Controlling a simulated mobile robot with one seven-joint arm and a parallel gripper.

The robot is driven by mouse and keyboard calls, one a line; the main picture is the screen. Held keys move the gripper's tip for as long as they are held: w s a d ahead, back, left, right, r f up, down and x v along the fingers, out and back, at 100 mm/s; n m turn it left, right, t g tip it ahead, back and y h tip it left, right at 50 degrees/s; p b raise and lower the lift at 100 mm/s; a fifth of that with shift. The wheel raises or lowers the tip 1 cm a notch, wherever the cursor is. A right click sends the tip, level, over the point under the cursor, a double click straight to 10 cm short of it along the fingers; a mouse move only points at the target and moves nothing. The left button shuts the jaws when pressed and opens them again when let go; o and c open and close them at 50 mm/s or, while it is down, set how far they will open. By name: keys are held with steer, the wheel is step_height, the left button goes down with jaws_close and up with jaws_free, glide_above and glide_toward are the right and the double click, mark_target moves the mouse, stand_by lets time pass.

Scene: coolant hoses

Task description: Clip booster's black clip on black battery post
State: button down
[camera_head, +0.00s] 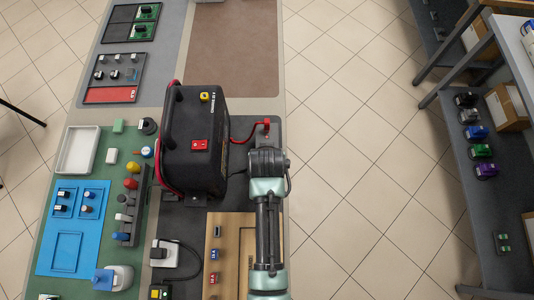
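The booster (194,145) is a black box with a handle and a red switch, standing on a dark mat left of my arm. A red cable (240,138) runs from its right side to a small red piece (267,126), which looks like its red clip, just beyond my wrist. My gripper (267,158) is seen from above at the end of my arm, right of the booster. Its fingers are hidden under the wrist, so I cannot see what they hold. I cannot make out the black clip or the black battery post. A thin dark line shows beside the wrist.
A wooden board (228,275) with small blue and red blocks lies near my arm. Shelving (465,90) stands at right. Tiled floor between is clear.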

steer(key=shift+f, duration=0.3)
stand_by(0.5)
steer(key=shift+c, duration=2.1)
jaws_free()
steer(key=w+p+v, duration=0.1)
steer(key=p+v, duration=0.8)
steer(key=shift+r+p, duration=0.15)
steer(key=shift+p, duration=0.15)
steer(key=shift+w, duration=0.1)
